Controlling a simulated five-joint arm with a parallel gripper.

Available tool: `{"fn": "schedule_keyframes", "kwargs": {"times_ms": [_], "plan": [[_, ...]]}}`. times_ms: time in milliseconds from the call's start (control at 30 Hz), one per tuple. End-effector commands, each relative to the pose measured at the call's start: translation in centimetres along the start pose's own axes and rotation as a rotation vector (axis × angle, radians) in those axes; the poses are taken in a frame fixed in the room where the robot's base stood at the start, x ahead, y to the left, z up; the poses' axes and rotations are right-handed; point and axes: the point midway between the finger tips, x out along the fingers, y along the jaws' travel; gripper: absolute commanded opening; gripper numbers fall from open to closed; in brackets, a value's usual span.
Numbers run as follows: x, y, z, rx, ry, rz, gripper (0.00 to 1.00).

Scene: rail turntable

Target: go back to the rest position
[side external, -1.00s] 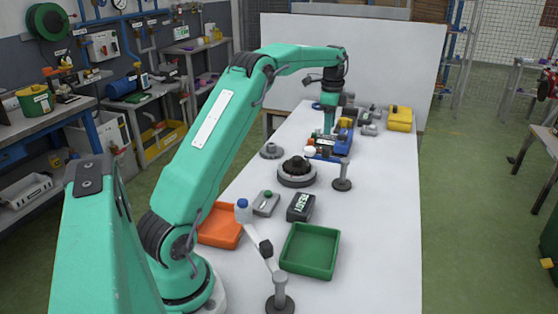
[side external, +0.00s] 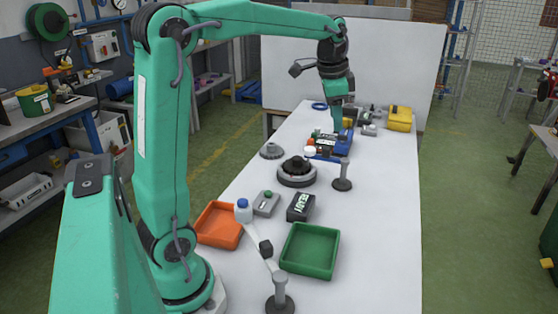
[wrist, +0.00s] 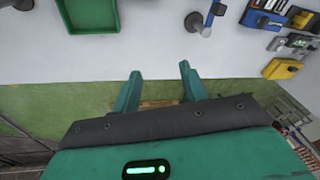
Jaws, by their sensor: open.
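My gripper (side external: 338,122) hangs from the raised green arm over the far half of the white table, in front of the blue block-like object (side external: 345,142) in the side view. In the wrist view my gripper (wrist: 157,88) shows two green fingers spread apart with nothing between them. The fingertips point across the table's edge and the green floor there.
The white table (side external: 385,220) holds a green tray (side external: 310,250), an orange tray (side external: 219,225), a black READY box (side external: 300,207), a dark round turntable (side external: 297,173) and a grey post (side external: 342,175). A yellow box (side external: 399,118) stands at the far end. The table's right side is bare.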

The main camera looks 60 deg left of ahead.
Motion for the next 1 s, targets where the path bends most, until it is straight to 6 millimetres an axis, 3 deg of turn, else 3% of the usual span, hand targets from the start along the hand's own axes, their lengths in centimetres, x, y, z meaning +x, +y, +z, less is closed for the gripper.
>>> {"fn": "schedule_keyframes", "kwargs": {"times_ms": [433, 700, 1000], "plan": [[-2.6, 8.6, 4.0, -0.165, 0.102, -0.034, 0.44], [-2.7, 13.2, 7.1, -0.269, 0.168, -0.037, 0.44], [-1.4, 17.7, 10.9, -0.381, 0.241, -0.024, 0.44]]}}
